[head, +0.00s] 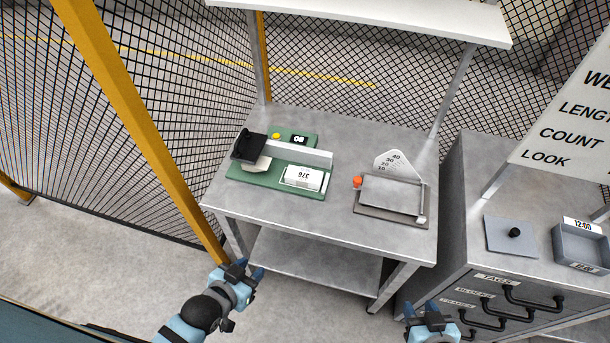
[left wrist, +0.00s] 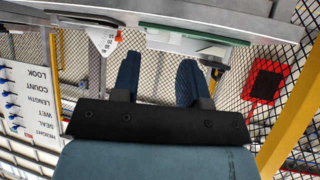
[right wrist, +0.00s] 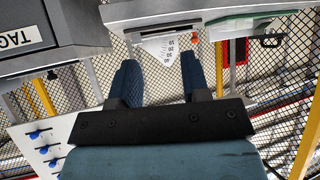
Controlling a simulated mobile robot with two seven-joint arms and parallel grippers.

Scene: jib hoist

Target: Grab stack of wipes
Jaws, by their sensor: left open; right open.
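I cannot pick out a stack of wipes for certain in any view. A small off-white piece (head: 259,165) lies partly under a black block on the green board (head: 240,176), on the left of the steel table; I cannot tell what it is. My left gripper (head: 249,277) is open and empty, low in front of the table's left side. Its two blue fingers show apart in the left wrist view (left wrist: 158,82). My right gripper (head: 430,312) is open and empty, low in front of the gap between table and drawer cabinet. Its fingers show apart in the right wrist view (right wrist: 160,80).
The steel table (head: 340,150) also bears a grey plate device (head: 392,195) with a white scale and an orange knob. Right of it stands a drawer cabinet (head: 490,262) with a grey tray (head: 580,244) on top. A yellow post (head: 150,120) and mesh fence stand left.

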